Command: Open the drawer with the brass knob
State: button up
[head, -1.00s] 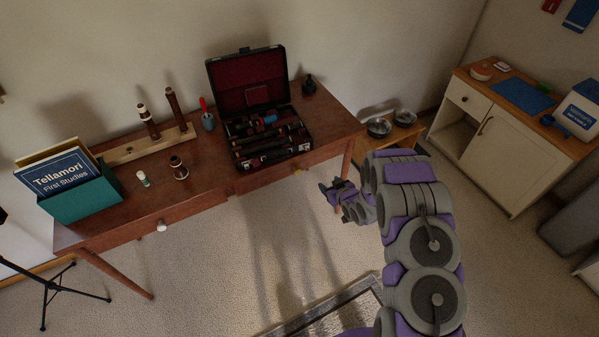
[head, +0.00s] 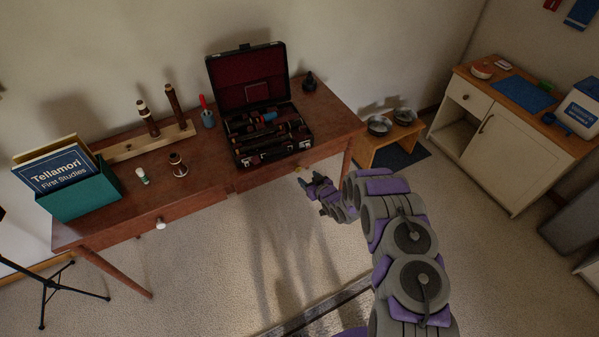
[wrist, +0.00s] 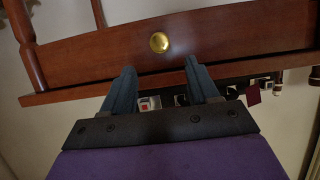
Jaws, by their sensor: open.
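The brass knob (wrist: 159,42) sits on the front of a brown wooden drawer (wrist: 230,35) in the wrist view. The drawer is in the right half of the desk (head: 215,150), and its front looks flush with the desk in the head view. My gripper (wrist: 158,72) is open and empty, its two dark fingers on either side of the knob's line, with the knob a little beyond the tips. In the head view my gripper (head: 305,183) is just in front of the right drawer. The desk's left drawer has a white knob (head: 160,224).
An open instrument case (head: 247,75) stands on the desk above the right drawer. A teal box of books (head: 85,195) is at the desk's left end. A low stand with bowls (head: 372,147) is right of the desk. Carpet (head: 215,270) in front is clear.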

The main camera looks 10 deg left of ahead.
aim_at(299, 170)
jog(key=shift+b+x, duration=1.05)
jog(key=shift+x, duration=3.45)
grip_shut()
